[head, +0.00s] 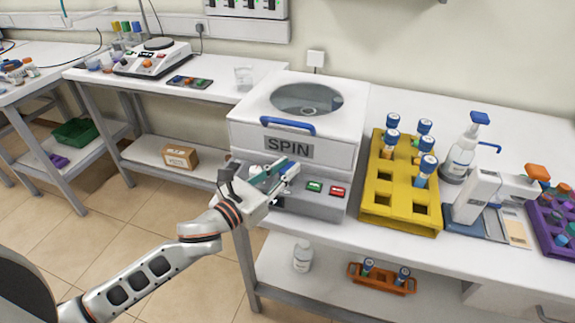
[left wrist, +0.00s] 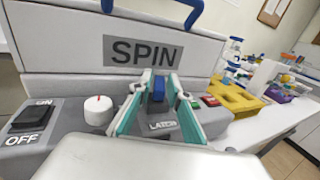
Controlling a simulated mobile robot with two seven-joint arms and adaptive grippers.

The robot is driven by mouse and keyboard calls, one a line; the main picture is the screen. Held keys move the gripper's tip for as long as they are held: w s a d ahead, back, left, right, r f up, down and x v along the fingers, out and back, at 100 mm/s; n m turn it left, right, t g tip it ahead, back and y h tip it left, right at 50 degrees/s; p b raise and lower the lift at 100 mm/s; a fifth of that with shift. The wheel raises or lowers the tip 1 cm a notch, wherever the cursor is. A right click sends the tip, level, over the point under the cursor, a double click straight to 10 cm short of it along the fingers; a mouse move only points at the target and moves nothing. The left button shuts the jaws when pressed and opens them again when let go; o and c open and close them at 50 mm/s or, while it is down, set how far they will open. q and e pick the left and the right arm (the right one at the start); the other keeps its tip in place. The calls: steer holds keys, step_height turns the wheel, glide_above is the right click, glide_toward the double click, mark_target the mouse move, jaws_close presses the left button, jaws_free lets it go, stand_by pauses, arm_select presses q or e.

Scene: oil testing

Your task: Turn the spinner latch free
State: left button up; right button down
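The white spinner marked SPIN (head: 289,147) stands on the bench in the head view, with its lid down and a blue handle (head: 288,126) on the lid's front. Its blue latch (left wrist: 158,88) stands upright above the LATCH label in the left wrist view. My left gripper (head: 277,175) is at the spinner's front panel. In the left wrist view its teal fingers (left wrist: 158,100) are apart, one on each side of the latch; small gaps seem to show beside it. In the head view the gripper hides the latch. My right gripper is not in view.
The panel has an ON/OFF switch (left wrist: 30,117), a white knob (left wrist: 98,110), a green button (head: 314,186) and a red button (head: 338,191). A yellow tube rack (head: 377,212) stands close right of the spinner. A glass beaker (head: 244,78) stands behind left.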

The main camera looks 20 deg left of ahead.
arm_select(q)
steer(key=shift+w+d, duration=0.2)
steer(key=shift+w, duration=0.3)
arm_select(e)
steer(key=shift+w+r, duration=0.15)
arm_select(q)
jaws_close()
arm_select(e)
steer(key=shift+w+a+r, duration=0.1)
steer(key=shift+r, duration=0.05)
arm_select(q)
steer(key=shift+d+n+y, duration=0.1)
steer(key=shift+n+y, duration=0.2)
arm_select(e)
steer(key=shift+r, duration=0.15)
arm_select(q)
steer(key=shift+n+t+y+p, duration=0.4)
steer(key=shift+n+t+y, duration=0.15)
steer(key=shift+y, duration=0.35)
steer(key=shift+n+t+y, duration=0.25)
steer(key=shift+n+y, duration=1.2)
steer(key=shift+y, duration=0.85)
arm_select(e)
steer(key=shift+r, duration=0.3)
